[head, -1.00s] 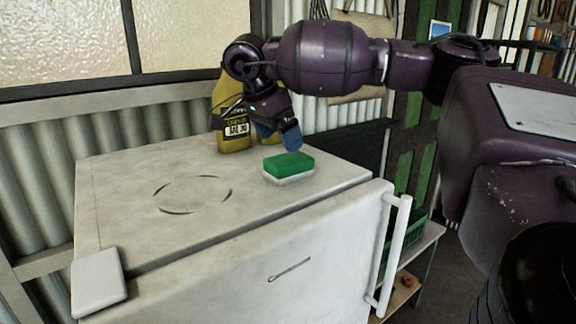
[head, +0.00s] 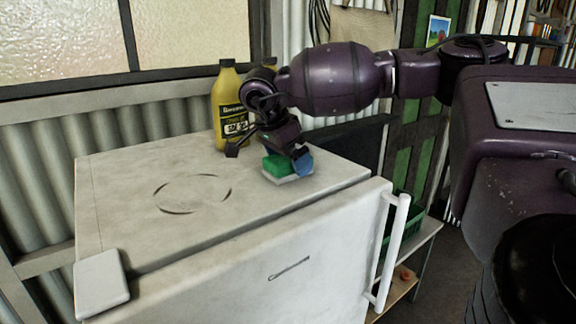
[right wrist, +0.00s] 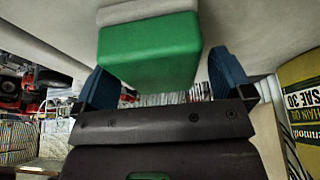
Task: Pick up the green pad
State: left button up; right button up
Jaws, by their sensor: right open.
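The green pad (head: 278,164) is a green block with a white base, lying on the white top of the fridge (head: 130,182) near its back right. In the right wrist view the two blue fingers (right wrist: 160,75) are apart, one to each side of the pad, with nothing gripped. My left gripper is not in view.
A yellow oil bottle (head: 228,100) stands close behind my right gripper; it shows at the right of the right wrist view (right wrist: 303,100). A corrugated wall is behind the fridge. The fridge top's left part is clear. A white handle (head: 394,250) sticks out at the front.

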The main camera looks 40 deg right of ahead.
jog(key=shift+f, duration=0.25)
dwell(0.3)
jog(key=c, duration=1)
jog(key=shift+r, duration=0.15)
jog(key=shift+r, duration=0.2)
notch_tip(320, 180, up, 11)
jog(key=b, duration=0.1)
notch_tip(320, 180, up, 8)
jog(key=p, duration=0.3)
send_over(288, 157)
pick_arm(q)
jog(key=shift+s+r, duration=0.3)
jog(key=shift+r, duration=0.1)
pick_arm(e)
jog(key=shift+w+d+r, duration=0.1)
jog(key=shift+r, duration=0.3)
